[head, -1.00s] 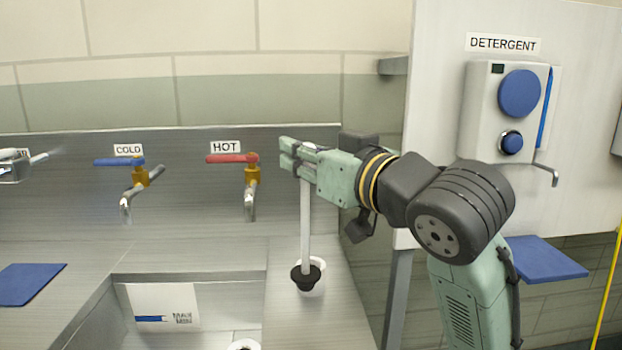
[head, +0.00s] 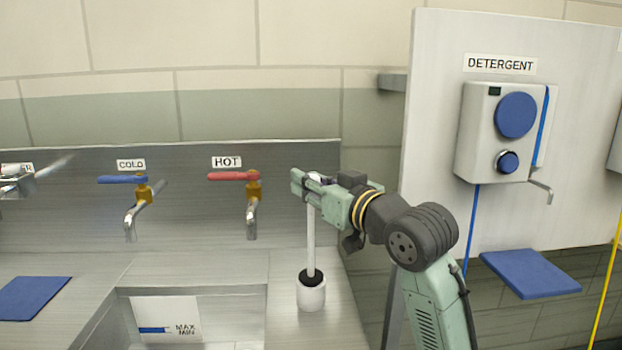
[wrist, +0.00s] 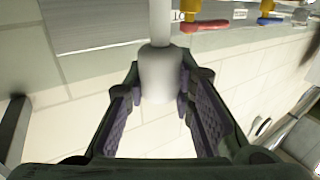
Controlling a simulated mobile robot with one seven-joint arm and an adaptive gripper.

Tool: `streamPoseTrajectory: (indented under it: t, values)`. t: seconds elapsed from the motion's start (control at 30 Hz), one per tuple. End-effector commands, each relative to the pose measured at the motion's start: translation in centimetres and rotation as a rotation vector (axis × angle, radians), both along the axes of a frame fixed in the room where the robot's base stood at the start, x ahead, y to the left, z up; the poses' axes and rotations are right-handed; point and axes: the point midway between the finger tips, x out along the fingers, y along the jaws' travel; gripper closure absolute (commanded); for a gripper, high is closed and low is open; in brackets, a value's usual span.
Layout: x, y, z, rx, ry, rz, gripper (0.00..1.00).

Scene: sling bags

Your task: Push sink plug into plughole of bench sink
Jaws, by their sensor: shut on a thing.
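My gripper (head: 303,186) is above the counter right of the sink and is shut on the top of a long white rod (head: 311,240). The rod hangs upright. Its black lower end (head: 312,276), which looks like the sink plug, sits at the mouth of a white cup (head: 311,295); how deep it goes I cannot tell. In the wrist view the rod's thick white top (wrist: 160,75) is between my fingers. The bench sink (head: 230,305) is left of the cup. Its plughole is not clearly visible.
The cold tap (head: 137,205) and hot tap (head: 252,208) stick out over the sink from the back panel. A blue mat (head: 32,298) lies on the left counter. A detergent dispenser (head: 495,132) and blue shelf (head: 530,273) are at right.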

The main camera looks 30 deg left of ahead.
Motion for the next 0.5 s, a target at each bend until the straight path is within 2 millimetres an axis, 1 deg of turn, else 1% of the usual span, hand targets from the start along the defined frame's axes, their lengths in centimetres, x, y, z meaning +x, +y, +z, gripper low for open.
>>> streamPoseTrajectory:
  t: [0.13, 0.3, 0.33, 0.5]
  values:
    - [0.0, -0.01, -0.03, 0.0, -0.001, 0.0, 1.0]
    - [-0.01, -0.02, -0.6, 0.0, 0.0, 0.0, 1.0]
    - [0.01, -0.01, -0.48, 0.0, 0.0, 0.0, 0.75]
    - [0.0, -0.01, -0.45, -0.001, 0.0, 0.0, 0.64]
